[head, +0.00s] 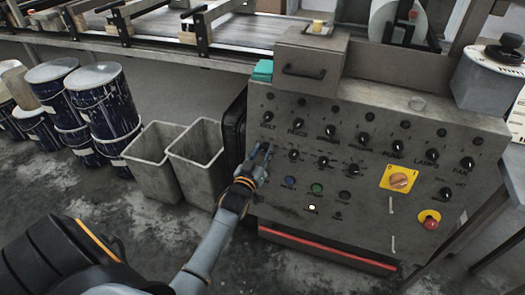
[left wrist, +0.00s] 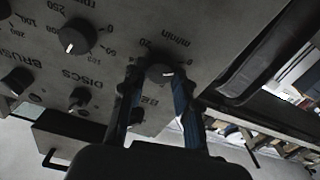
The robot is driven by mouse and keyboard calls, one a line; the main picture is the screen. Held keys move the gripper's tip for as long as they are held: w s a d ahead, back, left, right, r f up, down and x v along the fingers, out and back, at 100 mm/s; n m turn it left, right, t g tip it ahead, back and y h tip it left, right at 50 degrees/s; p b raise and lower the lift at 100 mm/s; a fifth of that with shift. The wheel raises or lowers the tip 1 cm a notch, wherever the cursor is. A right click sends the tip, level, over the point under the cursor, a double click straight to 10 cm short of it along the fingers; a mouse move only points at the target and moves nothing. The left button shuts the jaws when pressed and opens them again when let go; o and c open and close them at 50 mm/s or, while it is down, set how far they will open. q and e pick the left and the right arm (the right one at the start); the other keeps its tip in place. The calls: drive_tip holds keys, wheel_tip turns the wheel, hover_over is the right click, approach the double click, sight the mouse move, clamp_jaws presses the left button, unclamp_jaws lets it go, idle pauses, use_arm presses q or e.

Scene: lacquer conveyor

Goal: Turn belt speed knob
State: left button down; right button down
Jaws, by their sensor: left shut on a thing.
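The belt speed knob (left wrist: 160,73) is a small black dial with a white pointer mark on a grey control panel (head: 375,210). In the left wrist view the panel lettering is upside down, with "m/min", "20" and "0" near the knob. A partly covered "BE" label shows beside it. My left gripper (head: 262,157) is at the panel's left side, under the BELT label. In the left wrist view its two fingers (left wrist: 158,90) stand on either side of the knob, shut on it. My right gripper is not in view.
Another black knob (head: 294,155) sits just right of the held one, with further knobs in rows. A yellow-backed rotary switch (head: 398,180) and a red stop button (head: 431,223) are at the right. Grey bins (head: 155,160) and stacked drums (head: 103,95) stand left of the panel.

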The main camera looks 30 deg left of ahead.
use_arm(q)
drive_tip(key=c, duration=1)
unclamp_jaws()
drive_tip(key=shift+s, duration=0.15)
drive_tip(key=v, duration=1.1)
drive_tip(key=shift+s, duration=0.35)
drive_tip(key=shift+f, duration=0.1)
